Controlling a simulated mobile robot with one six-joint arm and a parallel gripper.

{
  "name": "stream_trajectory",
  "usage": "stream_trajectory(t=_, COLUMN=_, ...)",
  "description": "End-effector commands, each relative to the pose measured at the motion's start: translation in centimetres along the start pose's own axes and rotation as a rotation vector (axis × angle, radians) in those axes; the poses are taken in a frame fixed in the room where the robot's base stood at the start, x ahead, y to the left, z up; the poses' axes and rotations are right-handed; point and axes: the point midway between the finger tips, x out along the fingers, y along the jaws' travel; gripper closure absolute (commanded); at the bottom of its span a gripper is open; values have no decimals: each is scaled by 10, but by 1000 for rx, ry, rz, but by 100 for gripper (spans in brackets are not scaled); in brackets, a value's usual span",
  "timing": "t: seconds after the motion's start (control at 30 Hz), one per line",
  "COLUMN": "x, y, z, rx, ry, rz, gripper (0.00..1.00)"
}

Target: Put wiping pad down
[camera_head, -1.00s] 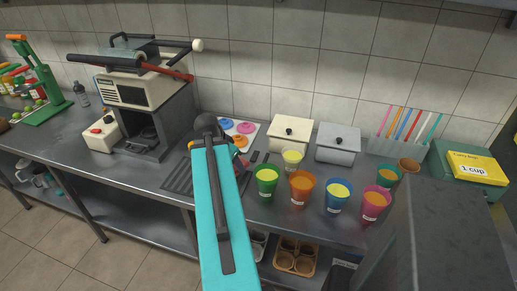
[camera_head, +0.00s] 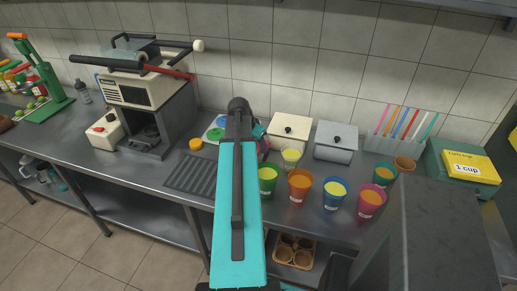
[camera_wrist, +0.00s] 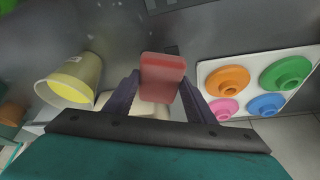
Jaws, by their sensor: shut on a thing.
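The wiping pad (camera_wrist: 163,76), a small reddish block, is between the two dark fingers of my gripper (camera_wrist: 164,90) in the wrist view. The gripper is shut on it. The pad appears above the grey counter (camera_head: 150,182), between a pale cup with yellow contents (camera_wrist: 75,82) and the white tray of coloured lids (camera_wrist: 205,72). Whether the pad touches the counter cannot be told. In the head view my teal arm hides most of the gripper and the pad.
Several filled cups (camera_head: 300,186) stand close right of my arm, before two lidded boxes (camera_head: 336,142). A press machine (camera_head: 148,95) stands left. A dark ribbed drain mat (camera_head: 193,175) lies left of the arm, with an orange round thing (camera_head: 196,143) behind it. The front-left counter is clear.

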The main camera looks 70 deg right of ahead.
Motion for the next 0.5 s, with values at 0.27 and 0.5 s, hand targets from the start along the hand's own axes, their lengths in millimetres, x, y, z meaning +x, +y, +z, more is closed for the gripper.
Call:
stream_trajectory(t=0.27, x=5, y=0, z=-12, rx=0, ry=-1, rz=0, gripper=68)
stream_trajectory(t=0.5, x=5, y=0, z=-12, rx=-1, ry=0, rz=0, gripper=68)
